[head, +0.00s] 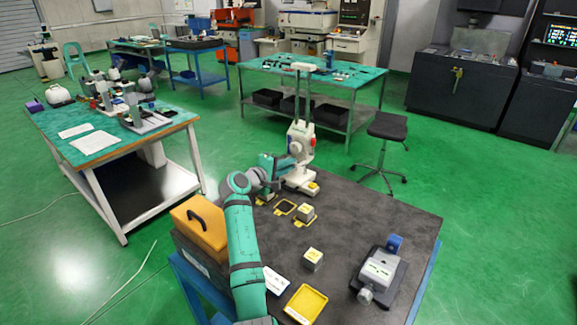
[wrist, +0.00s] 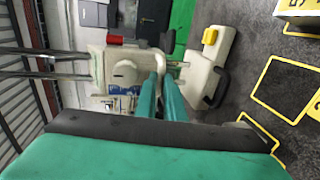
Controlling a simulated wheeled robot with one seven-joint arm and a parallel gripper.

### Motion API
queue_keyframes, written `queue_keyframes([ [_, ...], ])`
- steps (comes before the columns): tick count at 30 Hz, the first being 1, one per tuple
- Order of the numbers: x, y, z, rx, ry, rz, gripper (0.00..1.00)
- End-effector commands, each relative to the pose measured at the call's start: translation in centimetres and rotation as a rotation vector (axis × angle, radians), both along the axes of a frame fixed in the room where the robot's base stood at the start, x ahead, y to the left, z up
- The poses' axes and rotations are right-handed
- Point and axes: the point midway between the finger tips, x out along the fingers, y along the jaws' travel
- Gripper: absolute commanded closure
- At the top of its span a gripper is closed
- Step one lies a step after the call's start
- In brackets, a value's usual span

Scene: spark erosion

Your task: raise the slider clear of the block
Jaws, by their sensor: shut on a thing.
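The cream slider (head: 299,138) sits on the twin upright columns of a gauge stand, with a red knob on its right. In the wrist view the slider (wrist: 123,70) appears sideways beside the fingers. My gripper (head: 284,167) is at the slider's lower left. Its teal fingers (wrist: 163,80) are closed at a cream curved part of the slider. The stand's base (head: 301,183) has a yellow button and shows to the right in the wrist view (wrist: 206,72). The fingertip contact is partly hidden.
Another grey block (head: 313,259) and a yellow tray (head: 306,303) are nearer on the dark tabletop (head: 385,215). Yellow outlines (head: 284,207) mark the surface. An orange case (head: 199,226) stands left of my arm. A grey device (head: 380,271) is at the right.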

Motion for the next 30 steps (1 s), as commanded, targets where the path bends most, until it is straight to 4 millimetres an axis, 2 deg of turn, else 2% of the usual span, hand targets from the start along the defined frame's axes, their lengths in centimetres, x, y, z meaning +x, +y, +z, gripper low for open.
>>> queue_keyframes([
  [4, 0.0, 0.0, 1.3, 0.0, -0.003, -0.001, 1.0],
  [11, 0.0, 0.1, 5.5, -0.001, -0.005, 0.001, 1.0],
  [20, 0.0, 0.1, 5.8, 0.0, 0.0, 0.001, 1.0],
  [21, 0.0, 0.1, 5.7, 0.0, 0.0, 0.001, 0.84],
  [23, 0.0, 0.1, 5.7, 0.0, 0.0, 0.001, 0.72],
  [30, 0.0, 0.1, 5.7, 0.0, 0.0, 0.0, 0.72],
])
